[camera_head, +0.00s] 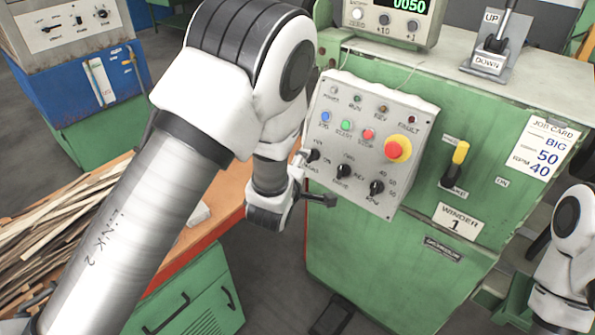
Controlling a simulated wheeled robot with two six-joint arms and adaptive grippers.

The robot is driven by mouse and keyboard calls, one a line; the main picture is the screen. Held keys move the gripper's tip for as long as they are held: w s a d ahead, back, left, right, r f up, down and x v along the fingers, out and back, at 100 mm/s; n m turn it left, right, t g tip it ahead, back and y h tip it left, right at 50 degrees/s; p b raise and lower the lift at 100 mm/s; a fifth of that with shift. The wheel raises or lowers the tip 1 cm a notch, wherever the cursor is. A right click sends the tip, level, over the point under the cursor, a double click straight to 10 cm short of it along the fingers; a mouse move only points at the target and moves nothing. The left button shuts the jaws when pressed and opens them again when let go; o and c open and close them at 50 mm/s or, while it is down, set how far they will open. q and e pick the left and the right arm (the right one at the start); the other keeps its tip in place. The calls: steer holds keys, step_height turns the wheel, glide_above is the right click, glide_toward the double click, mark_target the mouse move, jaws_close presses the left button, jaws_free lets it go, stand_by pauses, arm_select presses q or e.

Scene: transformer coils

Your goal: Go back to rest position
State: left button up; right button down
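My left arm reaches in from the left across the picture. Its gripper (318,199) is at the lower left edge of the grey control panel (330,92) on the green winder, close to the lower left black knob (312,155). A dark finger points right along the panel's lower edge. The wrist hides part of the gripper, so its opening is unclear, and I cannot tell whether it touches the panel. Part of my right arm shows at the right edge; its gripper is out of view.
The panel has a red emergency button on yellow (398,149), small buttons and black knobs. A yellow-handled brake lever (455,163) and a job card (543,148) are to its right. An orange-edged bench (223,208) with wooden strips (45,238) lies behind my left arm.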

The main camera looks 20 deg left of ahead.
arm_select(q)
steer(key=v, duration=0.2)
steer(key=shift+s+r, duration=0.1)
steer(key=shift+s, duration=0.15)
steer(key=s+a+f+m+g, duration=0.1)
steer(key=s+a+f+g, duration=0.25)
steer(key=s+f, duration=0.7)
steer(key=s+a+f+m+g, duration=0.15)
steer(key=s+f+g, duration=0.5)
steer(key=f, duration=0.65)
steer(key=s+f+m+g, duration=0.2)
steer(key=s+m, duration=0.5)
steer(key=s, duration=0.1)
steer(key=s+f+m+g+h, duration=0.1)
steer(key=s+m+g, duration=0.1)
steer(key=s+m, duration=0.5)
steer(key=shift+s+f, duration=0.4)
steer(key=shift+s, duration=0.7)
